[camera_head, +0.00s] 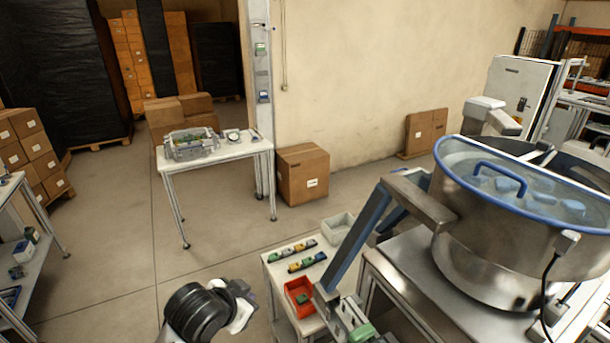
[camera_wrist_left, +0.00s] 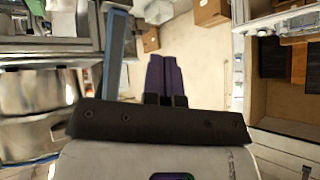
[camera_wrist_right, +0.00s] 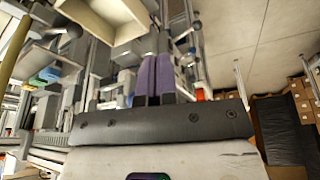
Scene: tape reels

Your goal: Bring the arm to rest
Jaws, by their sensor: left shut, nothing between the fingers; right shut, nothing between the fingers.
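My left arm (camera_head: 197,312) shows at the bottom of the head view as a black round joint with white and grey parts, over the floor left of the small work table. In the left wrist view my left gripper (camera_wrist_left: 164,60) has its two dark purple fingers side by side, shut, with nothing between them. In the right wrist view my right gripper (camera_wrist_right: 153,62) is likewise shut and empty. I cannot make out the right gripper in the head view.
A small table with a red bin (camera_head: 291,308) and small coloured parts stands right of my left arm. A large steel bowl feeder (camera_head: 480,255) is at the right. A white table (camera_head: 215,157) and a carton (camera_head: 302,177) stand further back. Open floor (camera_head: 120,250) lies to the left.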

